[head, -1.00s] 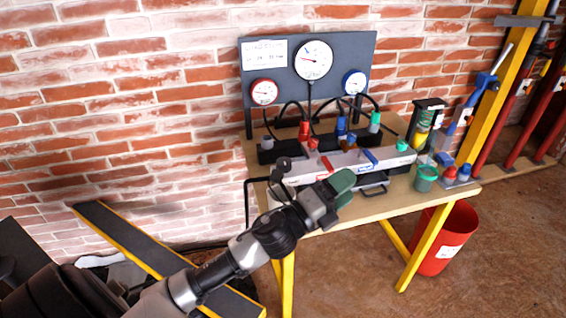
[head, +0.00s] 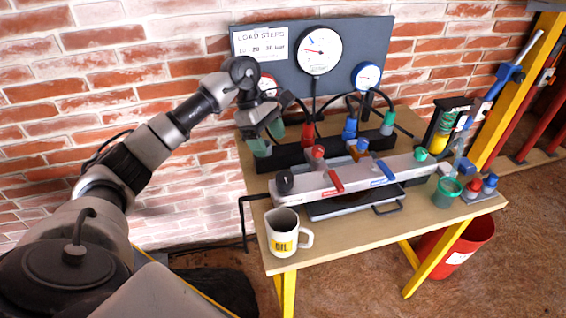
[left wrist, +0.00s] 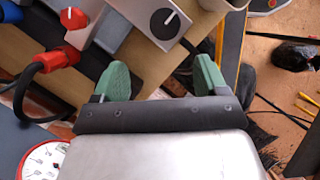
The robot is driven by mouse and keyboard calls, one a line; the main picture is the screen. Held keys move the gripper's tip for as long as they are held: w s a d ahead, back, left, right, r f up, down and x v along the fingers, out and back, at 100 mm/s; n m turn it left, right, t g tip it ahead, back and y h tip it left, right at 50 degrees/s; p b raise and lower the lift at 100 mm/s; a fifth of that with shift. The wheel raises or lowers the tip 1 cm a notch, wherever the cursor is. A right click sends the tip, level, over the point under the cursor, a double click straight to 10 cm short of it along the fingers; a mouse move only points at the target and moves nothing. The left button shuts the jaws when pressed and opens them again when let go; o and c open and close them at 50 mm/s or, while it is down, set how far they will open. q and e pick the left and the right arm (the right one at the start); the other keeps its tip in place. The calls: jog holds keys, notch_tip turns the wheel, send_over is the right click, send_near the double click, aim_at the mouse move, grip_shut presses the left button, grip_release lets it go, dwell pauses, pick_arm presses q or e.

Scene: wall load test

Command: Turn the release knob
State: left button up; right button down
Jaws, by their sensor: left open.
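The black knob (head: 284,181) is on the left end of the grey manifold block (head: 325,185) on the table. In the left wrist view, the knob (left wrist: 165,22) shows a white pointer line on its face. My left gripper (head: 267,138) is open and empty, with green fingertips, above the table's back left part. It is behind and left of the knob, apart from it. In the left wrist view, the open fingers (left wrist: 160,77) have the table edge between them, and the knob lies beyond them. My right gripper is not in view.
A white OIL mug (head: 283,232) stands at the front left table corner, close to the block. A gauge panel (head: 300,75) rises behind, with hoses and red, blue and green fittings. A green cup (head: 447,191) stands at the right. A red bin (head: 455,245) is on the floor.

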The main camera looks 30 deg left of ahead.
aim_at(283, 177)
pick_arm(q)
jog(key=d+f, duration=0.2)
jog(key=s+f, duration=0.1)
jog(key=f, duration=0.1)
jog(key=shift+d+f+p, duration=0.1)
jog(key=shift+d+p, duration=0.3)
jog(key=x, duration=0.4)
jog(key=shift+w+a+f, duration=0.1)
jog(key=shift+w+a, duration=0.05)
jog(key=shift+w, duration=0.05)
jog(key=shift+d+f+p, duration=0.3)
jog(key=shift+f, duration=0.35)
jog(key=c, duration=0.8)
jog(key=shift+c, duration=0.6)
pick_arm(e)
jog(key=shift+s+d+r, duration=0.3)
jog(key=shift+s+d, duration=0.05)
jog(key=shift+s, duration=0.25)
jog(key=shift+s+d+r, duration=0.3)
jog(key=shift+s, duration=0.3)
